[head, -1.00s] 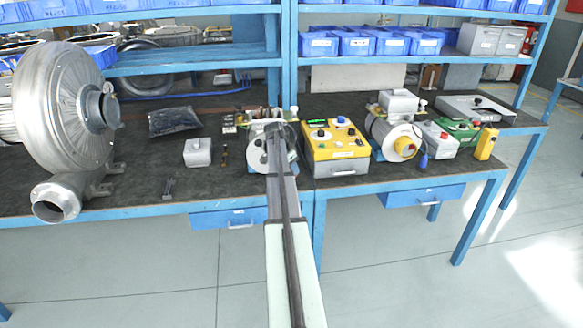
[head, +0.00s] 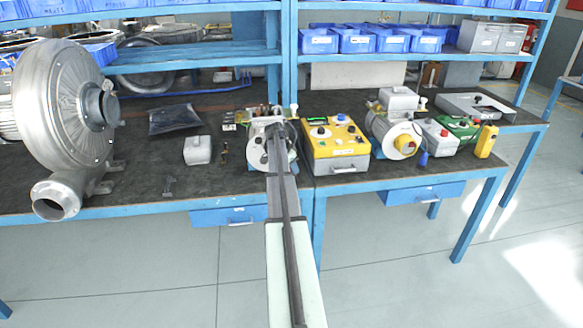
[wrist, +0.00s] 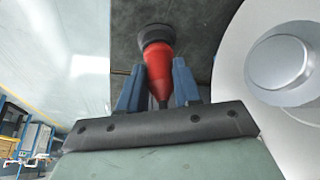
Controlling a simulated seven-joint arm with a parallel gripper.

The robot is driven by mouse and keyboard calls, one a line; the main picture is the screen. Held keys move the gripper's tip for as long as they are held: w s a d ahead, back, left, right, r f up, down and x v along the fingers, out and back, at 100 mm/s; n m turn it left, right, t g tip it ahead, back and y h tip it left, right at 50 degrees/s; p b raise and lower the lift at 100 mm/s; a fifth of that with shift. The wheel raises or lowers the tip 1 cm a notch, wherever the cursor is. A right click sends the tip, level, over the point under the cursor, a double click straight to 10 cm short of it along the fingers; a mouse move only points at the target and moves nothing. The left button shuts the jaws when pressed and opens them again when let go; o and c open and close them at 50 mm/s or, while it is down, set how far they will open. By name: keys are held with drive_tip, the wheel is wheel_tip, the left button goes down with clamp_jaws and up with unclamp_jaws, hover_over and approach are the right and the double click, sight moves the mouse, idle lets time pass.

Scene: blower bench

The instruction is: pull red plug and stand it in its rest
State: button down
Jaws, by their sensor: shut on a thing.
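The red plug (wrist: 160,72) shows in the wrist view, a tapered red body with a wide dark round end (wrist: 155,35) at the top. My gripper (wrist: 158,85) is shut on the plug, with one blue finger on each side of its narrow part. I cannot tell whether the dark end is still seated in something. In the head view my arm reaches over the bench and hides the plug and the fingertips. I cannot make out the plug's rest.
A pale disc with a silver hub (wrist: 281,62) is close at right in the wrist view. In the head view, a yellow control box (head: 335,147) stands right of my arm, a small grey box (head: 197,150) left, and a large metal blower (head: 62,105) far left.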

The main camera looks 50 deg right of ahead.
drive_tip(key=shift+f, duration=0.35)
idle(0.4)
drive_tip(key=c, duration=0.7)
unclamp_jaws()
drive_tip(key=shift+r, duration=0.15)
drive_tip(key=v, duration=1.3)
drive_tip(key=shift+a+r, duration=0.15)
drive_tip(key=shift+r, duration=0.1)
drive_tip(key=shift+w, duration=0.1)
